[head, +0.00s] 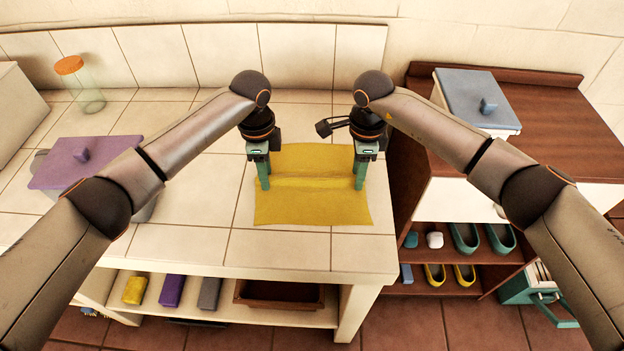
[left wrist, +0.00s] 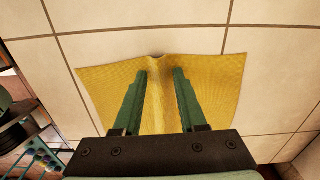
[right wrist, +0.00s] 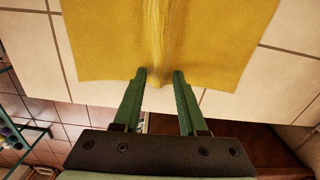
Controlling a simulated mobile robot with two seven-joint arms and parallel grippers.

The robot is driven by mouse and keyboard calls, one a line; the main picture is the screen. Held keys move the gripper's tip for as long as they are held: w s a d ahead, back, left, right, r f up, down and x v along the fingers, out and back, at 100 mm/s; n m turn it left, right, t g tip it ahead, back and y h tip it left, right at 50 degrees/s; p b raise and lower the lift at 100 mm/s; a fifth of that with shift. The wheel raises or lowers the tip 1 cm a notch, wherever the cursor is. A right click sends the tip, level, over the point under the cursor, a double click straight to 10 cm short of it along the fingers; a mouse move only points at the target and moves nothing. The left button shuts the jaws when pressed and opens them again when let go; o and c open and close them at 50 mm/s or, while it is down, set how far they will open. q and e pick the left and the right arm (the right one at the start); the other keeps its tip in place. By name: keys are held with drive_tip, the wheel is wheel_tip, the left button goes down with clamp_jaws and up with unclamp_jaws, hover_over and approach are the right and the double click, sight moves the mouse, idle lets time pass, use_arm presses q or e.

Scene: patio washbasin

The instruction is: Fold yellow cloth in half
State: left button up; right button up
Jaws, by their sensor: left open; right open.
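The yellow cloth (head: 312,207) lies spread on the white tiled counter, with a raised crease running left to right across its middle. My left gripper (head: 264,182) is open and points down at the cloth's left edge. In the left wrist view its fingers (left wrist: 160,72) stand on either side of the crease in the cloth (left wrist: 215,88). My right gripper (head: 360,184) is open at the cloth's right edge. In the right wrist view its fingertips (right wrist: 159,74) are at the cloth's edge, on either side of the crease in the cloth (right wrist: 105,40). Both grippers are empty.
A purple-lidded container (head: 85,160) and a glass jar with an orange lid (head: 85,88) stand on the counter's left. A brown cabinet (head: 545,125) with a grey-lidded box (head: 478,100) is at right. The counter's front edge lies near the cloth.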

use_arm(q)
drive_tip(key=c, duration=0.6)
use_arm(e)
drive_tip(key=c, duration=0.6)
use_arm(q)
clamp_jaws()
use_arm(e)
clamp_jaws()
